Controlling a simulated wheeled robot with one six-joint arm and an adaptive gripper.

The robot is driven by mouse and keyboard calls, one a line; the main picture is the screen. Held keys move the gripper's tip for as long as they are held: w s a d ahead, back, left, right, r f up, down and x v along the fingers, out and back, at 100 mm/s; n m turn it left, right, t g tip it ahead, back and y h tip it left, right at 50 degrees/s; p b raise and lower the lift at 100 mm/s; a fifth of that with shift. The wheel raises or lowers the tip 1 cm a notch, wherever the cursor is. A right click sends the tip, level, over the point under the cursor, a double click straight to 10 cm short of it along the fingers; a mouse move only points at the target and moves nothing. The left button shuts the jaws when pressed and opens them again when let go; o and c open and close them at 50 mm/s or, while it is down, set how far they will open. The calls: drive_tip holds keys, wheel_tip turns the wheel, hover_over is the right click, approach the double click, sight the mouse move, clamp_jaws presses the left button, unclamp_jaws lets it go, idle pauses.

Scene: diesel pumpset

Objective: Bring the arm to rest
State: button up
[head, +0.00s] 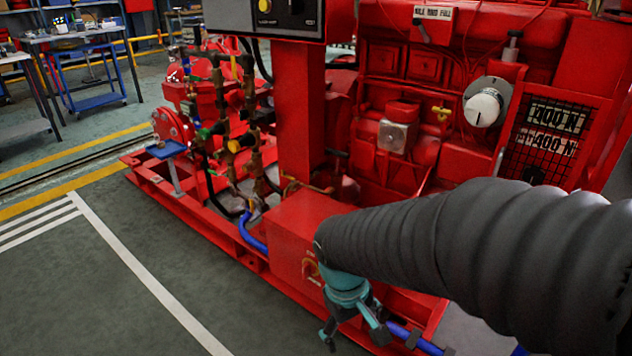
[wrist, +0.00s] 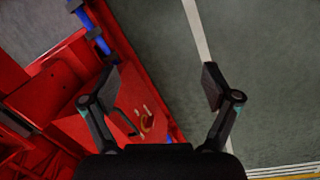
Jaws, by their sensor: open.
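My gripper (head: 355,336) hangs at the end of my dark, sleeved arm, low in the head view, in front of a red box (head: 290,232) on the pumpset's base. In the wrist view my gripper (wrist: 160,84) has its two fingers wide apart with nothing between them. Past the fingers lie the red frame edge and grey floor. I cannot tell if the gripper touches anything.
The red diesel engine (head: 400,90) stands behind my arm. Pipes and valves (head: 235,120) are at its left. A blue hose (head: 250,232) runs along the base. Workbenches (head: 75,45) stand at the far left. The grey floor (head: 90,280) at front left is clear.

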drive_tip(key=s+d+r+m+t, duration=0.2)
drive_tip(key=s+d+r, duration=0.1)
drive_tip(key=r, duration=0.3)
drive_tip(key=s+d+r+m+t+y, duration=0.1)
drive_tip(key=s+d+r+m+t, duration=0.2)
drive_tip(key=d+r, duration=0.2)
drive_tip(key=shift+d+r+m+t+y, duration=0.3)
drive_tip(key=shift+r, duration=0.55)
